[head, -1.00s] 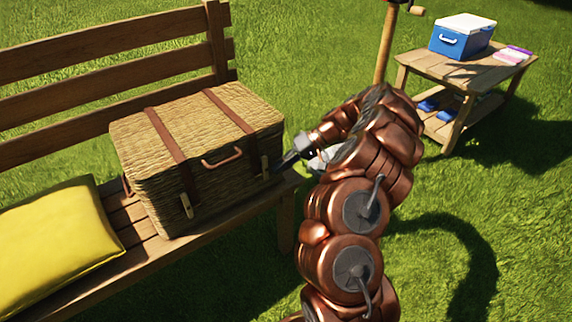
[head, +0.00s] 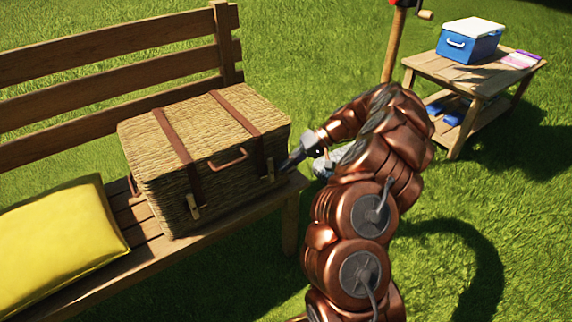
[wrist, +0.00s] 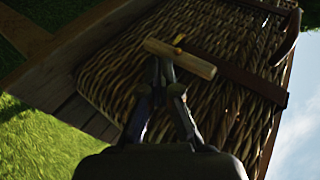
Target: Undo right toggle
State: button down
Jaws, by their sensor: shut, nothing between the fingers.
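The wicker basket (head: 195,150) is closed on the bench, with two brown straps over its lid. The right toggle (head: 270,169) is a pale wooden peg on its front, upright in the head view. It also shows in the wrist view (wrist: 180,58), across the end of a strap (wrist: 240,80) with a small yellow-orange piece beside it. My gripper (head: 285,166) is just right of this toggle. In the wrist view its shut fingertips (wrist: 163,72) are at the peg's edge; I cannot tell whether they touch. The left toggle (head: 194,206) hangs on the other strap.
The wooden bench (head: 120,212) carries a yellow cushion (head: 60,235) left of the basket. A brown handle (head: 229,159) sits between the toggles. A small table (head: 430,72) with a blue cooler (head: 468,45) stands at the back right.

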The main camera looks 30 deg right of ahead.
jog(key=shift+d, duration=0.1)
jog(key=s+d+p, duration=0.1)
jog(key=d, duration=1.2)
jog(key=shift+s+d, duration=0.15)
jog(key=shift+d, duration=0.15)
dwell(0.3)
dwell(0.4)
